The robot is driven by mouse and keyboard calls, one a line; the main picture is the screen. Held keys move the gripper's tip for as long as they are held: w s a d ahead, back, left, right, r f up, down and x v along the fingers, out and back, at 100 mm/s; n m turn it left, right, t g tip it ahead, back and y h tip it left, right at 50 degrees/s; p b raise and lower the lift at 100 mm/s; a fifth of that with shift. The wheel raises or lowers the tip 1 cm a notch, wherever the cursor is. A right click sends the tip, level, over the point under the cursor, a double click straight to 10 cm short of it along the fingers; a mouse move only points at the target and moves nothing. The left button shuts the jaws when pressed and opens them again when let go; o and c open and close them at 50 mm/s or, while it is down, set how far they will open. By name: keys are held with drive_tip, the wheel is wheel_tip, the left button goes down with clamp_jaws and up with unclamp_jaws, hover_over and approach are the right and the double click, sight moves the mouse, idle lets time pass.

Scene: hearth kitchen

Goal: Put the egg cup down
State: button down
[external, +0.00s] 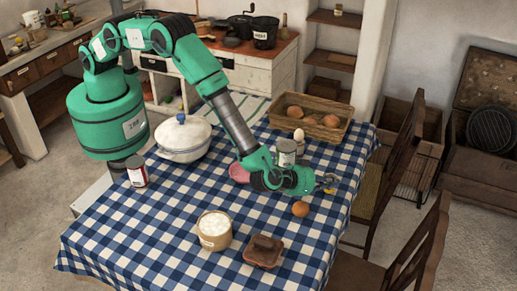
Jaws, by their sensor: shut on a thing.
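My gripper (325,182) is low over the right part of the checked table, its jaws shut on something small. A small yellow patch (329,191) shows at the fingertips; it may be part of the egg cup, but too little shows to be sure of its shape. I cannot tell whether it touches the cloth. A brown egg (300,209) lies on the table just in front of and left of the fingertips. The blue and white checked tablecloth (180,220) covers the table.
A pink bowl (239,172) is partly hidden by my arm. A white pot (184,137), a can (137,171), a tan tub (214,231) and a reddish dish (264,251) stand around. Front right cloth is clear.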

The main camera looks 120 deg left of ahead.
drive_tip(key=shift+f, duration=0.25)
drive_tip(key=c, duration=1.9)
unclamp_jaws()
drive_tip(key=shift+o, duration=0.2)
drive_tip(key=shift+r, duration=0.1)
drive_tip(key=shift+s+d+r, duration=0.25)
drive_tip(key=shift+s+d, duration=0.05)
drive_tip(key=shift+d, duration=0.1)
drive_tip(key=p+v, duration=0.2)
drive_tip(key=v, duration=0.9)
drive_tip(key=shift+a, duration=0.1)
